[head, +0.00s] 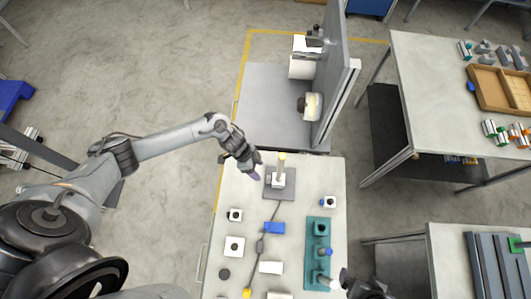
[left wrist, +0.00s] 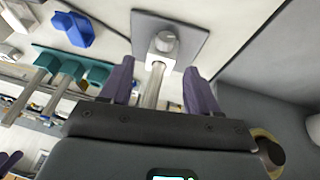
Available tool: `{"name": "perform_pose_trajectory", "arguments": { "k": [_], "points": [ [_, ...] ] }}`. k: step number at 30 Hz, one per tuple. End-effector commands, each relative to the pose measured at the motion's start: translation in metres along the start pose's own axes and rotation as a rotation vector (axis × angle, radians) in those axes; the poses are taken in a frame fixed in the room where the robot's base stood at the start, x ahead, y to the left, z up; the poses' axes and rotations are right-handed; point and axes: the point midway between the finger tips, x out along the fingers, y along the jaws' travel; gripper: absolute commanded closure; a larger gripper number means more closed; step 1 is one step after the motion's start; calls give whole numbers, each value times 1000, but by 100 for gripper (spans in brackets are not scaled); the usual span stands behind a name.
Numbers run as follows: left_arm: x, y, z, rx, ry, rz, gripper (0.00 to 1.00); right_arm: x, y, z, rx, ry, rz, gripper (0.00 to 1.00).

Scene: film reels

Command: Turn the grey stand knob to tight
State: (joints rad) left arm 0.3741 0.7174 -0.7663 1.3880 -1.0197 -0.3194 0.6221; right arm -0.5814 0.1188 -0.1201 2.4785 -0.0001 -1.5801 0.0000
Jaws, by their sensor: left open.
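The grey stand knob (left wrist: 164,42) is a round grey cap beside a white block (left wrist: 160,60) on a metal post (left wrist: 153,88). The post's dark grey base plate (left wrist: 188,27) lies behind it in the left wrist view. In the head view the stand's base plate (head: 289,190) sits at the far part of the workbench. My left gripper (head: 256,175) is just left of the stand, and its purple fingers are apart. In the left wrist view the knob lies ahead of the open fingers (left wrist: 160,85), apart from them. My right gripper (head: 365,288) is at the bottom edge, its fingers unclear.
A blue block (head: 274,228), white blocks and a teal rack (head: 318,255) with posts stand nearer on the bench (head: 215,262). A dark cable runs from the stand. A tall grey panel (head: 335,85) rises behind the bench. Side tables stand at right.

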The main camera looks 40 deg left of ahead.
Motion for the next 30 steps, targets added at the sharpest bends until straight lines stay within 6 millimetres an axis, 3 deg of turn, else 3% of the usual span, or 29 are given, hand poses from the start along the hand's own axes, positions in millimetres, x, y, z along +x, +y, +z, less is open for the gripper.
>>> {"name": "perform_pose_trajectory", "arguments": {
  "k": [7, 21, 30],
  "points": [
    [13, -10, 6, -4, -13, -2, 39, 2, 1, 1, -6, 0, 4, 0],
    [86, -10, 6, -2, -12, -4, 39, 8, 0, 2, -2, 3, 2, 0],
    [102, -10, 6, 0, -12, -5, 39, 10, -1, 2, 3, 4, -2, 0]
  ]
}}
